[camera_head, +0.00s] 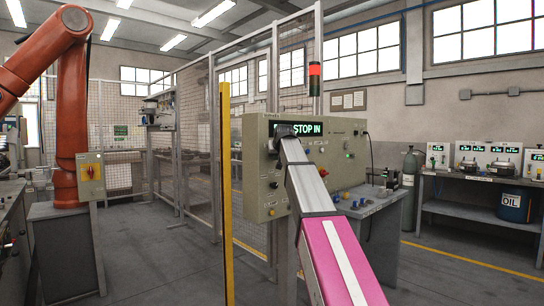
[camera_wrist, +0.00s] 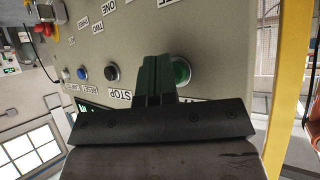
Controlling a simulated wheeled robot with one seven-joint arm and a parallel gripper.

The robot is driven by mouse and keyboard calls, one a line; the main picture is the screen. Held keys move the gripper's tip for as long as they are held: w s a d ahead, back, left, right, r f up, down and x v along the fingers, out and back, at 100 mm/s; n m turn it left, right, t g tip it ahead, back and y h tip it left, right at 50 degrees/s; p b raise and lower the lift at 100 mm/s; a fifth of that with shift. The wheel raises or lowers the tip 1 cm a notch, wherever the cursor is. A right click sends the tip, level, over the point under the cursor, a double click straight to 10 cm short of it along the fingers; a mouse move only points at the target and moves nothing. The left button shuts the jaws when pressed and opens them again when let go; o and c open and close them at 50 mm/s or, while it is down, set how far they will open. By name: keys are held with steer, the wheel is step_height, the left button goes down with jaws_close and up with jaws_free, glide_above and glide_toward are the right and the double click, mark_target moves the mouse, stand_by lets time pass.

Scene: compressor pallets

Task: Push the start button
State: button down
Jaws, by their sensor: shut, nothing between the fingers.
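The grey-beige control panel (camera_head: 262,185) stands in front of the mesh fence, with a lit display reading "STOP IN" (camera_head: 307,130). My gripper (camera_head: 284,131) is at the panel's upper left, beside the display, and hides what is behind it. In the wrist view, upside down, my gripper (camera_wrist: 156,62) is shut and empty. Its dark fingers overlap the left edge of a green button (camera_wrist: 182,71) in a pale ring. I cannot tell whether they touch it. The green button's label is mostly covered. A black button (camera_wrist: 111,73) labelled STOP is to the left.
Blue (camera_wrist: 82,74) and white buttons sit further left in the wrist view. A yellow post (camera_head: 227,190) stands left of the panel. A red-and-green signal tower (camera_head: 315,78) rises behind. An orange robot arm (camera_head: 72,110) stands at left. Open floor lies between.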

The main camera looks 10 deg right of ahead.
steer(key=shift+w+a, duration=0.15)
stand_by(0.4)
steer(key=shift+s+d, duration=0.6)
steer(key=shift+s, duration=0.2)
steer(key=s+d, duration=0.2)
steer(key=s, duration=0.1)
steer(key=s+d, duration=0.1)
steer(key=shift+s+d, duration=0.25)
steer(key=shift+s, duration=0.15)
stand_by(0.6)
